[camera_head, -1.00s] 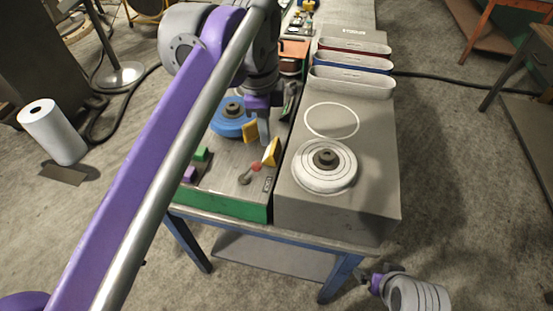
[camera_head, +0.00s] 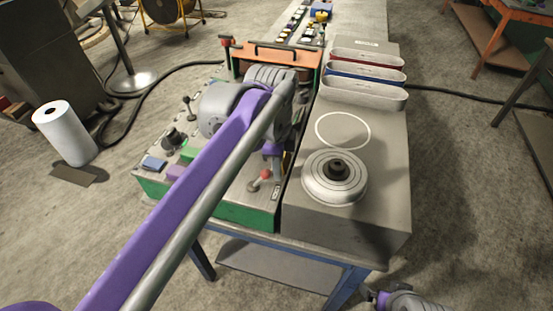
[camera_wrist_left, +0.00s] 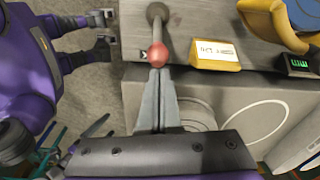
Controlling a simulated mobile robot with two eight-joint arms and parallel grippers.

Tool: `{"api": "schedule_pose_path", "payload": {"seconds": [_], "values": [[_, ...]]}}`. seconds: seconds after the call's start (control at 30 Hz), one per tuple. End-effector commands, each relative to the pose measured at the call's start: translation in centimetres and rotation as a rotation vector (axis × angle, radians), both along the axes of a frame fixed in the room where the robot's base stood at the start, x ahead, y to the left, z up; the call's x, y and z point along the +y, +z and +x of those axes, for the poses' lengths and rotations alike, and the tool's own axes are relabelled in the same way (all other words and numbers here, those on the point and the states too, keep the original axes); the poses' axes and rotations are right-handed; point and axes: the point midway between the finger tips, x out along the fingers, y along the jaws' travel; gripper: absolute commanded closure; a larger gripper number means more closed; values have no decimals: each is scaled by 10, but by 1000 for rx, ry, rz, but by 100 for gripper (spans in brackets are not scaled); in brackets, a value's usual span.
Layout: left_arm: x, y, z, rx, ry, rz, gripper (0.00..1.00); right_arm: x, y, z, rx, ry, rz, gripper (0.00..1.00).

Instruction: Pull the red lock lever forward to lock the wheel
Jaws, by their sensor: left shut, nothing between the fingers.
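The red lock lever (camera_head: 265,175) has a red ball on a short grey rod, at the front right of the green-sided panel (camera_head: 247,218). In the left wrist view the red ball (camera_wrist_left: 157,54) lies right at my left fingertips, its rod running up to a dark round end. My left gripper (camera_wrist_left: 158,73) is shut and empty; its tips meet the ball's edge in the picture, but I cannot tell whether they touch. A blue round part (camera_wrist_left: 306,12), likely the wheel, shows at the wrist view's corner; my arm hides it in the head view. My right gripper (camera_wrist_left: 103,36) has its fingers apart.
A grey box (camera_head: 384,212) with a white ringed disc (camera_head: 334,178) stands right of the panel. Blue and red trays (camera_head: 365,72) stand behind. A paper roll (camera_head: 64,132) is on the floor at left.

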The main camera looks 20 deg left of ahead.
Motion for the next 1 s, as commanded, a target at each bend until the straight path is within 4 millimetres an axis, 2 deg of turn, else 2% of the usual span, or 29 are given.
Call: {"api": "schedule_pose_path", "payload": {"seconds": [0.47,1.0], "values": [[0,-3,0,0,1,-4,100,0,0,0,0,0,0,0],[9,3,1,3,2,-95,100,0,5,1,-2,0,0,0]]}}
